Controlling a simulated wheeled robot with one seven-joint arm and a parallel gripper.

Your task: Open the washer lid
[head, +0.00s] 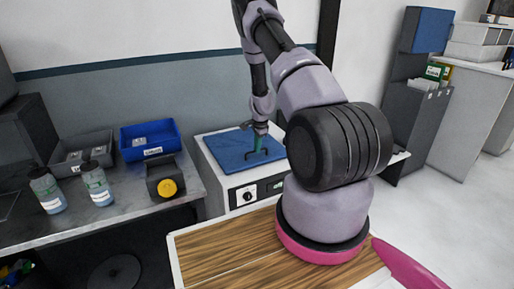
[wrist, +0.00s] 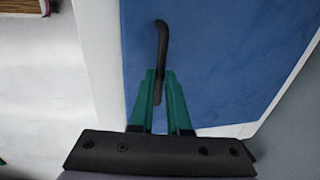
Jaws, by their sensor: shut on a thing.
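The washer (head: 221,190) is a white box with a blue lid (head: 225,149) lying flat on its top in the head view. The lid also fills much of the wrist view (wrist: 235,60). A thin black handle (wrist: 161,35) stands on the lid. My gripper (wrist: 159,82), with green fingers, is shut on the handle near the lid's edge. In the head view my gripper (head: 258,145) is over the lid.
Left of the washer, a grey bench holds a black box with a yellow button (head: 167,187), a blue bin (head: 150,139), a grey bin (head: 82,155) and two bottles (head: 97,184). A wooden worktop (head: 225,256) is in front. Grey cabinets stand at the right.

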